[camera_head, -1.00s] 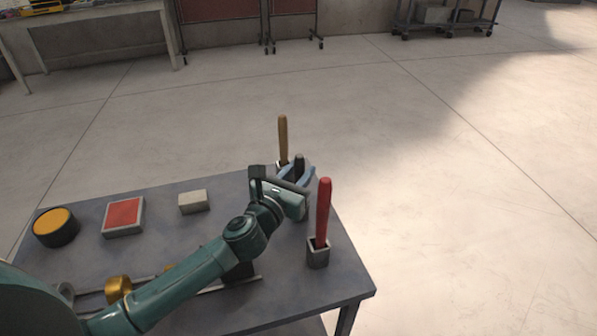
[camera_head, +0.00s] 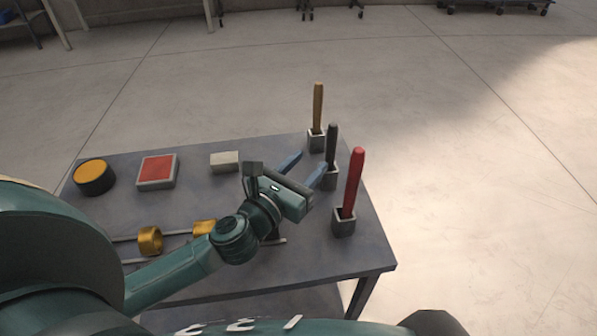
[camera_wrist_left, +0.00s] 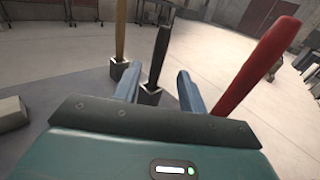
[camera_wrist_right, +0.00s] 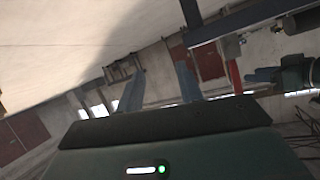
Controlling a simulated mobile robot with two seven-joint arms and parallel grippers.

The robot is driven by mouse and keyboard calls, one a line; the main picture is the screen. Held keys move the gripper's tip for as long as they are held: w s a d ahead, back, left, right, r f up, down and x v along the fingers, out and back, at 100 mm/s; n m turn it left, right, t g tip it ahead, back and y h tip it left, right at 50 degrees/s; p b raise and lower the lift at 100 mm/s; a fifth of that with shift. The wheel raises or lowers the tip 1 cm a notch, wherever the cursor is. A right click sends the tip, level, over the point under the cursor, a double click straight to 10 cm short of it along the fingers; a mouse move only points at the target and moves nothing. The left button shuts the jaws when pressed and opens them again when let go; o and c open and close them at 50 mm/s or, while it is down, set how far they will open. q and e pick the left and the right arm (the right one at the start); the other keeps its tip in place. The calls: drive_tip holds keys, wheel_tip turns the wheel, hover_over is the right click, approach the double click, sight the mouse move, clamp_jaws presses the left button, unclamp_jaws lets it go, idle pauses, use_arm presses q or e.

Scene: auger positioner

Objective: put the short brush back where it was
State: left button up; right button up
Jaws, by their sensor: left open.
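Three handled tools stand upright in small square cups along the table's right side: a tan one (camera_head: 318,104), a dark one (camera_head: 332,142) and a red one (camera_head: 352,180). The dark handle looks the shortest, likely the short brush; its bristles are hidden. It stands in its grey cup (camera_head: 327,182), and the cup also shows in the left wrist view (camera_wrist_left: 150,95). My left gripper (camera_head: 304,169) is open and empty, its fingers pointing at the dark handle from the left, just short of it. My right gripper (camera_wrist_right: 158,82) is open and empty, away from the tools.
On the grey table (camera_head: 200,165) are a yellow-topped round tin (camera_head: 92,174), a red-topped square block (camera_head: 157,169) and a pale block (camera_head: 225,160). Brass-coloured collars (camera_head: 150,241) on rods lie at the front left. Open floor surrounds the table's far and right sides.

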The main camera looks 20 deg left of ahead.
use_arm(q)
drive_tip(key=shift+s+a, duration=0.25)
drive_tip(key=shift+s, duration=0.95)
